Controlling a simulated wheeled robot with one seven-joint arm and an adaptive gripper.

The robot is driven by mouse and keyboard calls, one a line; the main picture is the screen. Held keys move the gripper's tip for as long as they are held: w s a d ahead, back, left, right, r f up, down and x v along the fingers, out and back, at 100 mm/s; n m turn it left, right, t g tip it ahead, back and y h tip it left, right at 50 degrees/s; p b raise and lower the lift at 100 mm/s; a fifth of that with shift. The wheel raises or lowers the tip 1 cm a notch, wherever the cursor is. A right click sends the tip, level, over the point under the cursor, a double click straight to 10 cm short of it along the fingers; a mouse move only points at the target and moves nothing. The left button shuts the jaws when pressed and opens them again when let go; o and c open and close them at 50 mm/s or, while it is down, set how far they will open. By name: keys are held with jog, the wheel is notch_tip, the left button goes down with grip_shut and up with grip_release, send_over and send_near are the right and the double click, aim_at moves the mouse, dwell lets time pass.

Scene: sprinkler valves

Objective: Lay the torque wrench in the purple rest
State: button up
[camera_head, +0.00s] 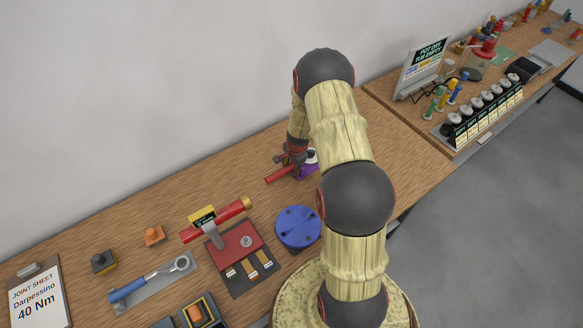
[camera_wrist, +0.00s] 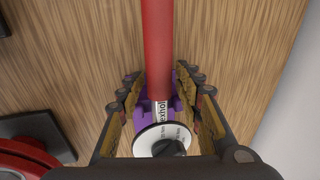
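The torque wrench has a red shaft (camera_head: 280,174), which also shows in the wrist view (camera_wrist: 158,45). Near my gripper it has a white lettered section and a round white dial with a black knob (camera_wrist: 162,142). The purple rest (camera_wrist: 144,118) shows on both sides of the wrench, which appears to lie in its slot; the contact is hidden. The rest also shows partly behind my arm in the head view (camera_head: 309,171). My gripper (camera_wrist: 162,100) is open. Its two fingers stand either side of the wrench and rest, with visible gaps.
A blue round handwheel (camera_head: 298,228) and a red board (camera_head: 238,258) stand nearer on the bench. A red bar with a yellow display (camera_head: 203,217) sits above the board. A blue-handled wrench (camera_head: 150,280) lies left. A red wheel (camera_wrist: 22,160) is left of my gripper.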

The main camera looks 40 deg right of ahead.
jog(key=shift+o, duration=0.7)
jog(key=shift+s+f, duration=0.1)
jog(key=v, duration=1.2)
